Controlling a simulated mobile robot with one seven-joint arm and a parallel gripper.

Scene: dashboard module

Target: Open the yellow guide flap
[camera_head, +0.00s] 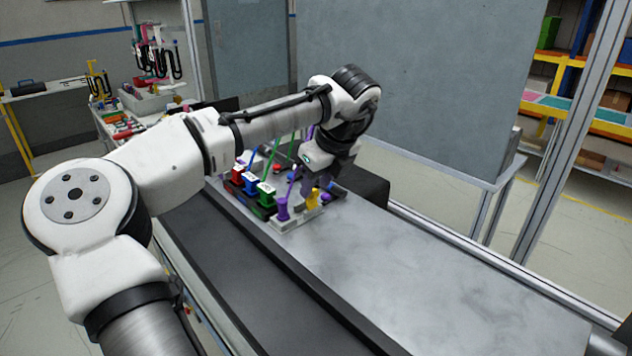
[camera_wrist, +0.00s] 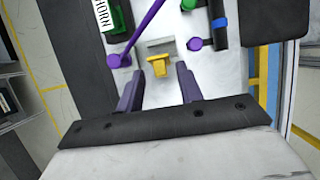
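The yellow guide flap (camera_wrist: 159,66) sits near the centre of the wrist view, beside a grey block (camera_wrist: 160,44) on the pale module surface. In the head view the yellow flap (camera_head: 313,198) is at the module's near end, just below my gripper (camera_head: 307,180). In the wrist view my gripper (camera_wrist: 158,90) shows two purple-grey fingers set wide apart. The flap lies slightly beyond the fingertips, roughly centred between them, with nothing held. I cannot tell the height gap between fingertips and flap.
Purple posts (camera_wrist: 195,44) stand close on the right and left of the flap. A green connector (camera_wrist: 121,18) is at the upper left. The metal table (camera_head: 400,260) is clear towards the front right.

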